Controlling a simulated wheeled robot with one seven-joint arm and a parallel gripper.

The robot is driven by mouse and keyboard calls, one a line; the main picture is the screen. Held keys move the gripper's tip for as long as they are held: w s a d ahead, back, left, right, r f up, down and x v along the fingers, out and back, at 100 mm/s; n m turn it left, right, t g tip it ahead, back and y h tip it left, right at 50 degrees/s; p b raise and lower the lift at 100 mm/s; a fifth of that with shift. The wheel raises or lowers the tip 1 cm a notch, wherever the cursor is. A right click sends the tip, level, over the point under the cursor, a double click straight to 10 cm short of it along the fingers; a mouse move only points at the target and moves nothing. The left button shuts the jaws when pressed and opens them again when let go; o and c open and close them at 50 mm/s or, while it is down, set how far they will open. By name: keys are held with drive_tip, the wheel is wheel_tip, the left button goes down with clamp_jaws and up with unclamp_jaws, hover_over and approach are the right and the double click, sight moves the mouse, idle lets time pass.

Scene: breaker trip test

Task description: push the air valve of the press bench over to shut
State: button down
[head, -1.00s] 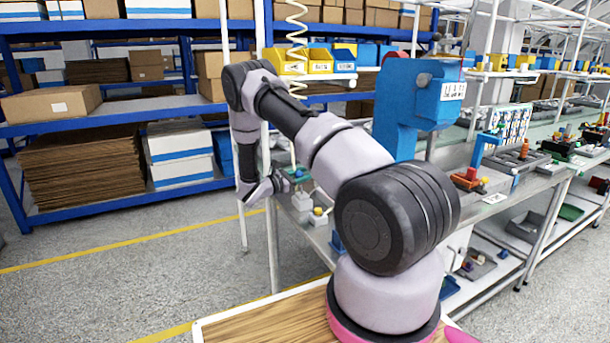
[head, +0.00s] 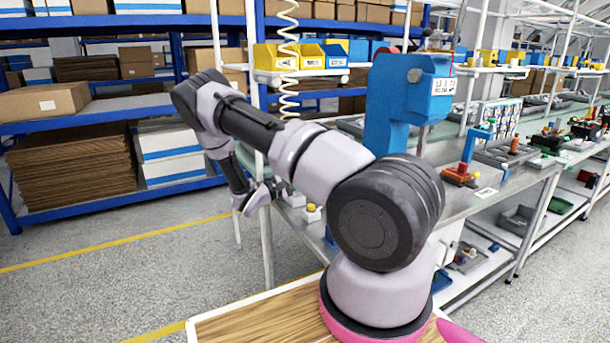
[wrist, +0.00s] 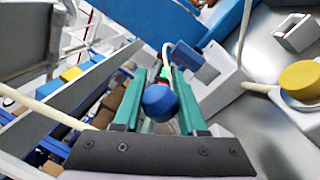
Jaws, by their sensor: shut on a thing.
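My gripper (wrist: 156,85) is in the middle of the wrist view, its green fingers on both sides of a round blue knob (wrist: 160,102). The fingers are shut on this knob, which I take to be the handle of the air valve. A small red part shows behind it between the fingertips. The rest of the valve is mostly hidden. In the head view my gripper (head: 272,185) is at the left front end of the press bench (head: 482,208), below the blue press (head: 397,100); the valve is too small to make out there.
A yellow button (wrist: 302,80) on a pale block is right of my gripper; it also shows in the head view (head: 311,207). A bench post (head: 266,245) stands close to my gripper. Shelves with boxes (head: 75,170) are behind. The floor at left is clear.

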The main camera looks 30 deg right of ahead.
drive_tip(key=shift+s+f+m, duration=0.15)
drive_tip(key=shift+m, duration=0.25)
drive_tip(key=shift+c, duration=2.3)
unclamp_jaws()
drive_tip(key=shift+a, duration=0.15)
drive_tip(key=s+a+f, duration=0.1)
drive_tip(key=a, duration=0.9)
drive_tip(key=shift+a+f, duration=0.2)
drive_tip(key=shift+f, duration=0.05)
drive_tip(key=shift+s, duration=0.1)
